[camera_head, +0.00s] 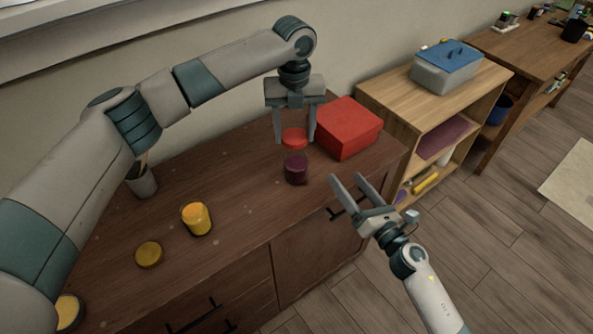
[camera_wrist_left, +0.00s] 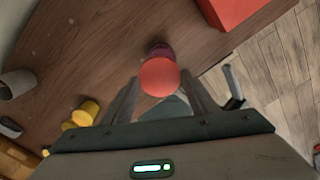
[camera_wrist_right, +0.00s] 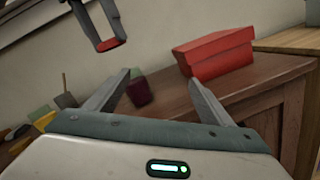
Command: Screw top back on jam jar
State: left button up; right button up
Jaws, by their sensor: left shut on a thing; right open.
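The jam jar (camera_head: 296,170) is small and dark purple and stands upright on the brown cabinet top; it also shows in the right wrist view (camera_wrist_right: 140,92). A round red lid (camera_head: 294,133) is held between the fingers of my left gripper (camera_head: 295,141), above the jar and apart from it. In the left wrist view the lid (camera_wrist_left: 159,77) hides most of the jar (camera_wrist_left: 160,49). My right gripper (camera_head: 348,178) is open and empty, to the right of the jar near the cabinet's front edge.
A red box (camera_head: 348,128) stands close to the right of the lid and jar. A yellow jar (camera_head: 197,219), a round yellow piece (camera_head: 149,254) and a grey cup (camera_head: 142,183) stand to the left. The cabinet top (camera_head: 245,190) between the jars is clear.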

aim_at(306, 171)
pick_arm(q)
jog(key=shift+w+d+r+m, duration=0.2)
jog(key=shift+w+m, duration=0.1)
jog(key=shift+m, duration=0.1)
jog(key=shift+r, duration=0.1)
pick_arm(e)
jog(key=a+n+g+y, duration=0.1)
jog(key=n, duration=0.2)
jog(key=a+f+n+g+y, duration=0.1)
jog(key=a+n+g, duration=0.1)
jog(key=n, duration=0.1)
jog(key=a+n+g+y, duration=0.1)
jog(key=n+y, duration=0.1)
jog(key=n, duration=0.1)
jog(key=shift+s+a+f+n, duration=0.25)
jog(key=shift+s+f+n, duration=0.05)
jog(key=shift+f, duration=0.05)
jog(key=shift+w, duration=0.1)
jog(key=shift+x, duration=6)
jog(key=shift+f, duration=0.15)
jog(key=shift+c, duration=0.6)
jog(key=c, duration=1.5)
pick_arm(q)
jog(key=shift+f, duration=2.5)
pick_arm(e)
jog(key=shift+o, duration=0.2)
